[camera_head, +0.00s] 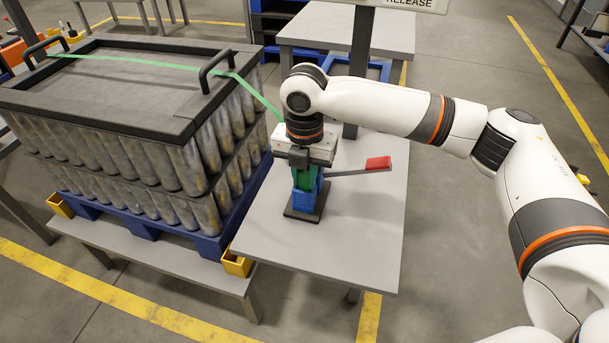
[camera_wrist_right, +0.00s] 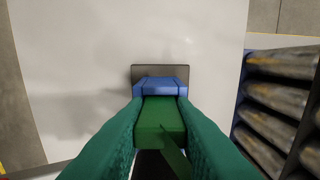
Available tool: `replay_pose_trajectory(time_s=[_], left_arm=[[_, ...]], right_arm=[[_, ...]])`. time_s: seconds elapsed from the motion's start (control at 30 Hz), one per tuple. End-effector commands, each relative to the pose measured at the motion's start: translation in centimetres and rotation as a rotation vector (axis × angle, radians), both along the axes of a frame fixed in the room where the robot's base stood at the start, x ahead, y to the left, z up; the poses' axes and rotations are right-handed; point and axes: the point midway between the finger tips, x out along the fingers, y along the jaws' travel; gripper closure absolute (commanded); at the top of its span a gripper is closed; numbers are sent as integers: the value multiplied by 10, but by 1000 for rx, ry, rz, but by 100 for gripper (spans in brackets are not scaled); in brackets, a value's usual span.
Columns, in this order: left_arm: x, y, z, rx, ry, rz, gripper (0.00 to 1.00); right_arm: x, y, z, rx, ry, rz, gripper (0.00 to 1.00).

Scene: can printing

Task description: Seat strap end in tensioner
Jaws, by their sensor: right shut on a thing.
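The green strap (camera_head: 150,62) runs over the top of the can stack and slants down to my right gripper (camera_head: 304,180). The gripper points straight down over the blue tensioner (camera_head: 309,199), which stands on a dark base plate and has a red-handled lever (camera_head: 378,163) reaching right. In the right wrist view, the teal fingers are shut on the green strap end (camera_wrist_right: 162,117). The strap end lines up with the blue tensioner (camera_wrist_right: 161,86) and overlaps it in the picture. I cannot tell how deep it sits. My left gripper is not in view.
The cans (camera_head: 190,165) are stacked in layers on a blue pallet (camera_head: 190,235) at left, under a dark top frame (camera_head: 60,98) with two handles. The tensioner's grey table (camera_head: 350,235) is clear in front. A post with a RELEASE sign (camera_head: 410,4) stands behind.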

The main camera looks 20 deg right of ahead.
Motion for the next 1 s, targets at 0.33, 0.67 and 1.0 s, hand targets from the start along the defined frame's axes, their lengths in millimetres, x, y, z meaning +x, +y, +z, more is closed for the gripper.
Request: replay_pose_trajectory(time_s=[0.33, 0.67, 1.0], left_arm=[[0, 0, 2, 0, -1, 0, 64], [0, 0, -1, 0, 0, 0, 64], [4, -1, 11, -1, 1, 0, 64]], right_arm=[[0, 0, -2, 0, 1, 0, 55], [0, 0, 2, 0, -2, 0, 55], [1, 1, 67, 1, -2, 0, 55]])
